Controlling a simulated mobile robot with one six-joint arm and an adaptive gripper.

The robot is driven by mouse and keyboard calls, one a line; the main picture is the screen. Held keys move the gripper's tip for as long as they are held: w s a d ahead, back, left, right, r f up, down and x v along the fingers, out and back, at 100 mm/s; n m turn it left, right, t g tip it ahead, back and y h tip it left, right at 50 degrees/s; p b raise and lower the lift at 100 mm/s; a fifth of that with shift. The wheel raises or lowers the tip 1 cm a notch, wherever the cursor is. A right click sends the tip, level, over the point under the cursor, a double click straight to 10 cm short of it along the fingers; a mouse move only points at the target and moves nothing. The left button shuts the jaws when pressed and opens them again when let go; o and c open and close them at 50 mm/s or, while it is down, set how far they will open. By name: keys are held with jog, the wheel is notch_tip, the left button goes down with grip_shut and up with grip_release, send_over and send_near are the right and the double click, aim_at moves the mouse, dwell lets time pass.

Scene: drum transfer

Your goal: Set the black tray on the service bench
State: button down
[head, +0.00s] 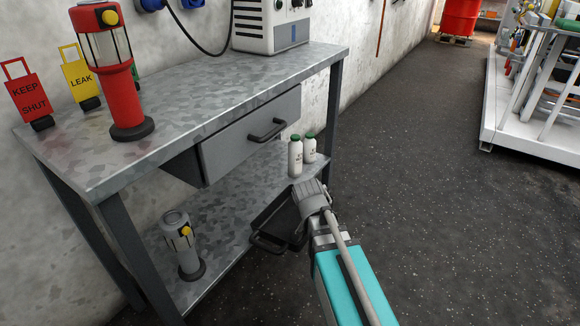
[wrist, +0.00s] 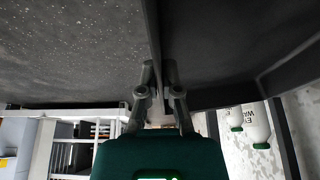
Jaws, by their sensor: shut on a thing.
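The black tray (head: 272,222) is at the lower shelf of the service bench, near its right end, with a bar handle at its near end. My gripper (head: 308,192) is at the tray's right side. In the wrist view the fingers of my gripper (wrist: 161,92) are closed on the thin dark wall of the tray (wrist: 215,45). The gripper hides part of the tray, and I cannot tell whether the tray touches the shelf. The service bench top (head: 190,105) is grey metal, above the tray.
Two white green-capped bottles (head: 295,158) stand just behind the tray. A grey lantern (head: 182,245) is on the lower shelf. On top are a red lantern (head: 112,75), KEEP SHUT and LEAK signs (head: 27,95) and a white unit (head: 270,25). The middle top is clear. A drawer (head: 250,135) hangs above.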

notch_tip(320, 180, up, 14)
jog(key=p, duration=1.4)
jog(key=shift+r, duration=0.15)
jog(key=shift+s, duration=0.2)
